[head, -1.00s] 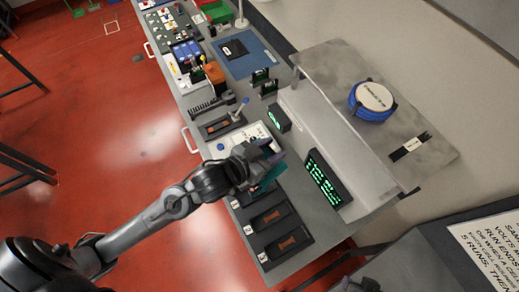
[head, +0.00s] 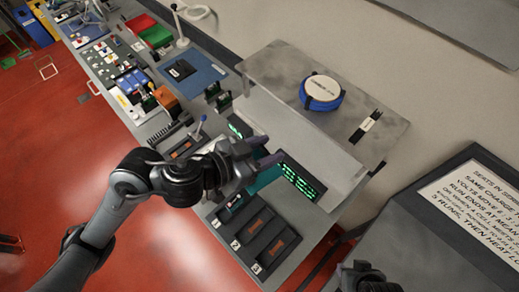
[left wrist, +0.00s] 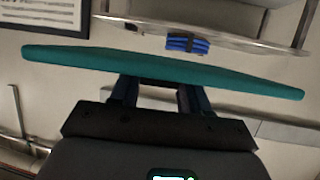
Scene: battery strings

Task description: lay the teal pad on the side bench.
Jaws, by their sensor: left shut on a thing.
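The teal pad shows in the head view (head: 265,179) and spans the left wrist view as a thin slab seen edge-on (left wrist: 160,72). My left gripper (head: 264,153) is shut on the pad and holds it above the main workbench, near the green-lit display. The gripper hides part of the pad in the head view. A dark grey surface (head: 400,225) at the lower right, beside the main bench, looks like the side bench; its visible top is bare. My right gripper (head: 366,279) shows only partly at the bottom edge, and its jaws cannot be made out.
The main bench holds black trays (head: 265,238), a green-lit display (head: 300,177) and a raised grey shelf (head: 270,75) with a blue cable coil (head: 322,96). A printed sign (head: 475,205) stands at the back of the dark surface. More tools and boxes crowd the far left.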

